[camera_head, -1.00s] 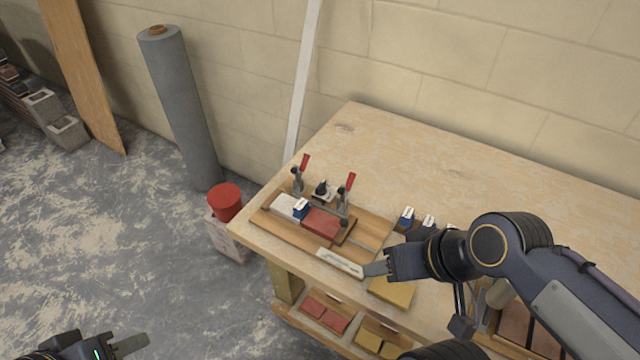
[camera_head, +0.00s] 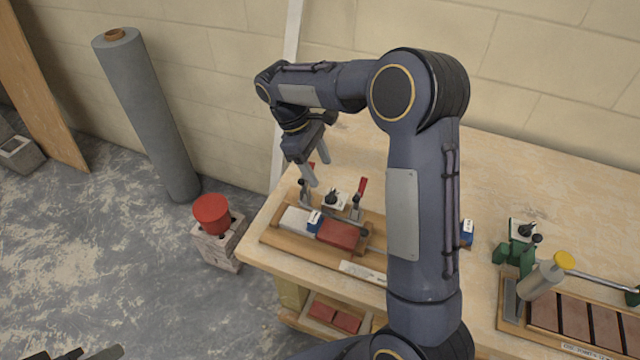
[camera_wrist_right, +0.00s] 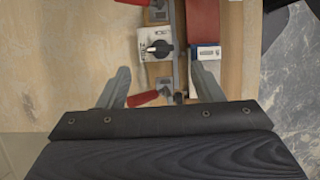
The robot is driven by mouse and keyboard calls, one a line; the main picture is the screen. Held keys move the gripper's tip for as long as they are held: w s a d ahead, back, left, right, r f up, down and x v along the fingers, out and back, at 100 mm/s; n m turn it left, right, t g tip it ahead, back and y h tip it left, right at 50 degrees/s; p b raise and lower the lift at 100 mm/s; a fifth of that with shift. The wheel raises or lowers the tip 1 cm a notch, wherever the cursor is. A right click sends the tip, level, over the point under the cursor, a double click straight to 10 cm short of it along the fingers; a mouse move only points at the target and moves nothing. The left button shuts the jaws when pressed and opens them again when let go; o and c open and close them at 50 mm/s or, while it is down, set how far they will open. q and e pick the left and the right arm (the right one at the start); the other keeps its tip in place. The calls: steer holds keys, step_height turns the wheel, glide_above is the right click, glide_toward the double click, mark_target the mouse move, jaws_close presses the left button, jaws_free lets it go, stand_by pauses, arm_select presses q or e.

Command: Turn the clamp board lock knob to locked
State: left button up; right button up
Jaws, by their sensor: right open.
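The clamp board (camera_head: 282,238) lies on the near left of the wooden workbench. Its lock knob (camera_head: 331,196) is a black knob on a white plate between two red-handled toggle clamps. The knob also shows in the right wrist view (camera_wrist_right: 160,48), ahead of the fingertips, with lettering on the plate beside it that I cannot read clearly. My right gripper (camera_head: 318,170) is open and empty, pointing down above the clamps, apart from the knob. In the wrist view its fingers (camera_wrist_right: 162,82) stand either side of a red clamp handle (camera_wrist_right: 144,98). My left gripper (camera_head: 92,353) is mostly cut off at the bottom left.
A red brick piece (camera_head: 338,234) and a blue-white block (camera_head: 314,221) sit on the board. My right arm hides the bench middle.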

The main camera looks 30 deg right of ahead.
mark_target(331, 193)
steer(key=x, duration=0.7)
steer(key=shift+s+f+p, duration=0.15)
steer(key=shift+f+p, duration=0.2)
steer(key=shift+c, duration=0.4)
steer(key=c, duration=0.9)
